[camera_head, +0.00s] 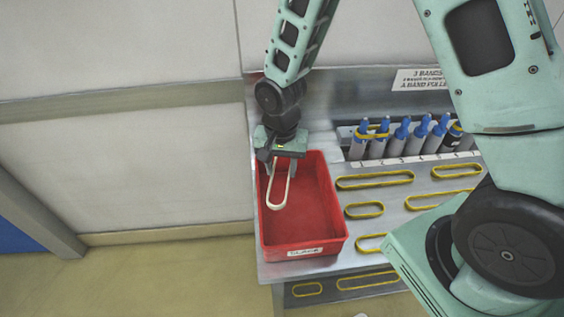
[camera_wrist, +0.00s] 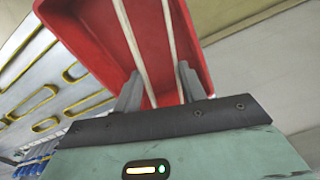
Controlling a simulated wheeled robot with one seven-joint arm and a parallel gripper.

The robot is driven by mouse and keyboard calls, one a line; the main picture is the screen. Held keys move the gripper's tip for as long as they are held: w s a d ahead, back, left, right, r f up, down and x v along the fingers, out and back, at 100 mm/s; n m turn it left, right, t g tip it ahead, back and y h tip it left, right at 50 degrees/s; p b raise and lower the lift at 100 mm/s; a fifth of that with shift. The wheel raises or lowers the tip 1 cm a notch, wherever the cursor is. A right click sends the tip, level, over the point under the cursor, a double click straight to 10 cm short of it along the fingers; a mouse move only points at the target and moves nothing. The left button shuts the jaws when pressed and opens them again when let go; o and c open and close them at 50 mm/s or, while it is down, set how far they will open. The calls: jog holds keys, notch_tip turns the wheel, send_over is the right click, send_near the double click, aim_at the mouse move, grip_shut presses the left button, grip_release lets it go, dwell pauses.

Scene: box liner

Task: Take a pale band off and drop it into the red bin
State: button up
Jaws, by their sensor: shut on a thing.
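The pale band (camera_head: 280,193) is a long white loop that hangs from my gripper (camera_head: 281,168) over the red bin (camera_head: 341,221). My gripper is shut on the band above the bin's far part. In the wrist view, the pale band (camera_wrist: 133,42) runs as two strands from between the fingers of my gripper (camera_wrist: 158,88), with the red bin (camera_wrist: 90,45) behind it. The bin's visible floor is bare. Whether the band's lower end touches the bin floor cannot be told.
Several yellow-outlined slots or bands (camera_head: 374,181) lie on the metal bench right of the bin. A row of blue-topped grey posts (camera_head: 402,136) stands at the back, one with a yellow band around it. A sign (camera_head: 418,79) is behind. My arm covers the right side.

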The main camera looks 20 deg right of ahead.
jog(key=shift+f+b, duration=4.45)
jog(key=shift+f, duration=1.5)
jog(key=o, duration=1)
jog(key=shift+o, duration=0.2)
notch_tip(320, 180, up, 18)
jog(key=f, duration=0.1)
jog(key=s+a+n, duration=0.1)
jog(key=s+n, duration=0.1)
jog(key=s+a+r+n, duration=0.1)
jog(key=s+a+n, duration=0.1)
jog(key=s, duration=0.1)
jog(key=s+a+r+n, duration=0.1)
jog(key=s+n, duration=0.1)
jog(key=s, duration=0.1)
jog(key=shift+s+a+r, duration=0.1)
jog(key=shift+s+a, duration=0.15)
jog(key=shift+a, duration=0.15)
jog(key=s+a+n, duration=0.1)
jog(key=s+n, duration=0.7)
jog(key=s, duration=0.4)
jog(key=shift+a+y, duration=0.3)
